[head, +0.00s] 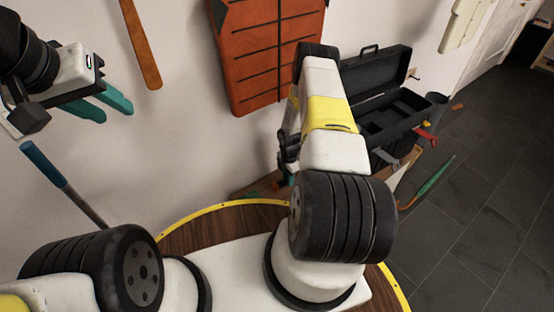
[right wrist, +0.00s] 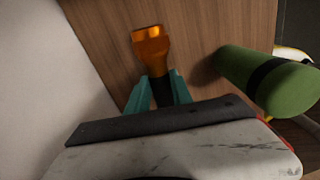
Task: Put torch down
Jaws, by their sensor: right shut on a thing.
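In the right wrist view, the torch (right wrist: 150,46) has an orange head and a dark body. My right gripper (right wrist: 160,88) is shut on the dark body, with a teal finger on each side. The orange head points away from the gripper, over a brown wooden surface (right wrist: 215,25). I cannot tell whether the torch touches this wood. In the head view, my right arm hides the torch and most of the right gripper. My left gripper (head: 113,111) is at the upper left, its teal fingers apart and empty, in front of the white wall.
A green cylinder with a black band (right wrist: 262,78) lies close to the right of the torch. In the head view, an open black toolbox (head: 385,104) stands beyond my right arm. An orange panel (head: 262,45) is at the wall.

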